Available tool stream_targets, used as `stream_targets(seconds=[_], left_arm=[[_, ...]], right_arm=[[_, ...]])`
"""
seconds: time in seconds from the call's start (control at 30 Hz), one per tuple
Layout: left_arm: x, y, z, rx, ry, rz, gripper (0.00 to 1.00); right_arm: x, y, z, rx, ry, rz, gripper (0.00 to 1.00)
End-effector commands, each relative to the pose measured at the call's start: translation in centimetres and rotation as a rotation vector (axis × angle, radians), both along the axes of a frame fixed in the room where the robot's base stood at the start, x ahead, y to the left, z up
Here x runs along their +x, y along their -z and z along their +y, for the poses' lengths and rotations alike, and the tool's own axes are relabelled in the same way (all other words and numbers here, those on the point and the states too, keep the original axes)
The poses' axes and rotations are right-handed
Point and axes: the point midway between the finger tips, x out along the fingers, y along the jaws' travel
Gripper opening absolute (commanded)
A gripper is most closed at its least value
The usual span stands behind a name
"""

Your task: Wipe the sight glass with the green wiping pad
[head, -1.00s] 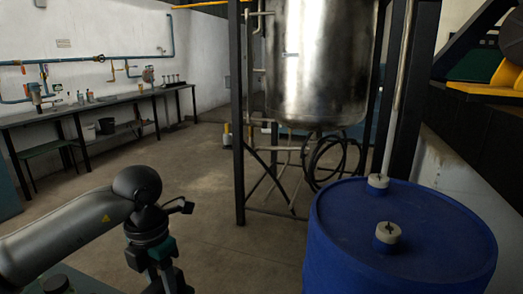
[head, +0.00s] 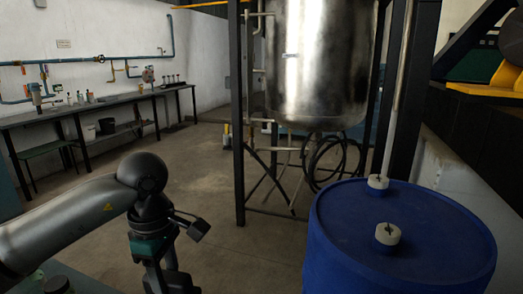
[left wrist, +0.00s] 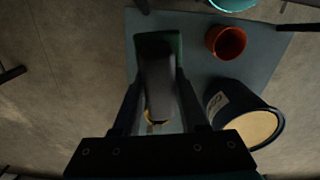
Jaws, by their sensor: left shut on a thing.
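My left gripper (left wrist: 160,104) is shut on a dark grey block with a dark green edge, which looks like the wiping pad (left wrist: 158,72). In the left wrist view the pad sits between the two fingers, above a grey-blue tabletop; whether it touches the top I cannot tell. In the head view my left arm reaches in at the lower left, its fingertips cut off by the bottom edge. A steel tank (head: 318,60) on a dark frame stands ahead, with a thin pipe along its left side. I cannot make out the sight glass for certain. My right gripper is out of view.
The grey-blue tabletop (left wrist: 200,70) carries an orange cup (left wrist: 226,41) and a dark tin with a tan top (left wrist: 243,118). A blue drum (head: 400,240) stands at the front right. A long bench (head: 100,105) runs along the left wall. Open floor lies between.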

Motion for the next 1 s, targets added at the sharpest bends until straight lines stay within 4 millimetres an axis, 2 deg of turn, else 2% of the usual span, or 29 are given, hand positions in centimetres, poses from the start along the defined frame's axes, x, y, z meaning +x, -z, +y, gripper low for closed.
stream_targets(seconds=[1.0], left_arm=[[-0.9, -2.6, -1.2, 0.011, 1.247, -0.005, 0.0]], right_arm=[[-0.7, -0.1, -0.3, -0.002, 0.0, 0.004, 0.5]])
